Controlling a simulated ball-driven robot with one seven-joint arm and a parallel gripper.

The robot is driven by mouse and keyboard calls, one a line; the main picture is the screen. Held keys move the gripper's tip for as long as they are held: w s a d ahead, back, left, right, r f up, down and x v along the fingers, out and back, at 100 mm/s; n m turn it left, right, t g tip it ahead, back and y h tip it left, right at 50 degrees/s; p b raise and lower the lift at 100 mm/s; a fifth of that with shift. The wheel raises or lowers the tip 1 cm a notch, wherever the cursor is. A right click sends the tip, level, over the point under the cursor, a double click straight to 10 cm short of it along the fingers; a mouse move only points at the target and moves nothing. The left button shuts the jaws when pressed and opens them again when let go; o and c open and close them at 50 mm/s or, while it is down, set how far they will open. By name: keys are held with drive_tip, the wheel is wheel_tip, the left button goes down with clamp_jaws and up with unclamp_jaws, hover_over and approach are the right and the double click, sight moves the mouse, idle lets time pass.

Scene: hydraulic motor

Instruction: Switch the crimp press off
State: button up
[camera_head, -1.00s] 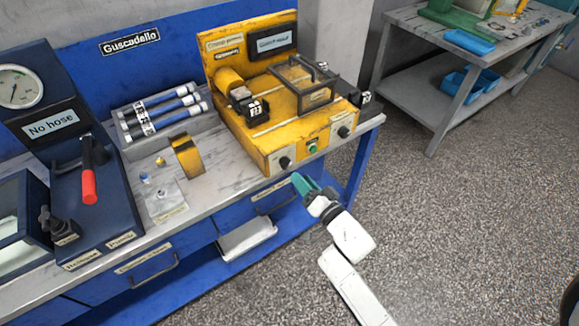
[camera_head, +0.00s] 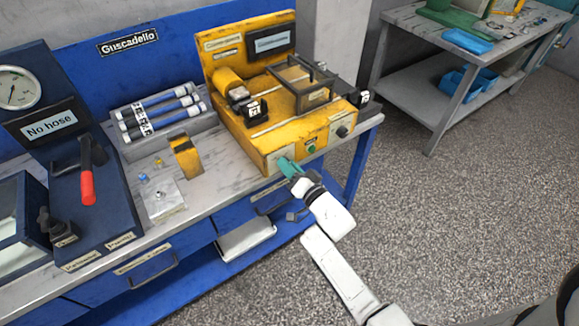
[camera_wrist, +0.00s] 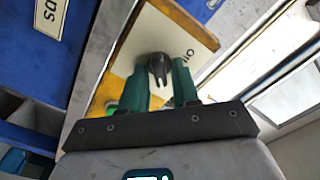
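The yellow crimp press (camera_head: 280,125) stands on the bench, with a green button (camera_head: 312,149) and a black knob (camera_head: 342,131) on the right of its front. My gripper (camera_head: 287,166) is at the left part of this front and hides the left knob in the head view. In the wrist view, that black knob (camera_wrist: 160,68) sits on a pale plate (camera_wrist: 178,38) at the tips of my green fingers (camera_wrist: 161,88). The fingers are apart, one on each side of the knob. Whether they touch it is unclear.
A drawer handle (camera_head: 275,205) and a shelf lie below the bench edge near my arm. A yellow bracket-like part (camera_head: 186,157) and a tray of cylinders (camera_head: 163,120) stand left of the press. Open floor (camera_head: 450,220) lies to the right.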

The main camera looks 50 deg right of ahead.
clamp_jaws()
drive_tip(key=shift+n, duration=0.4)
drive_tip(key=shift+a+n+b, duration=0.15)
drive_tip(key=shift+n+b, duration=1.4)
drive_tip(key=shift+n, duration=2.7)
drive_tip(key=shift+a+n+b, duration=0.1)
drive_tip(key=shift+n+b, duration=1.4)
drive_tip(key=shift+n, duration=2.75)
drive_tip(key=shift+o, duration=2)
unclamp_jaws()
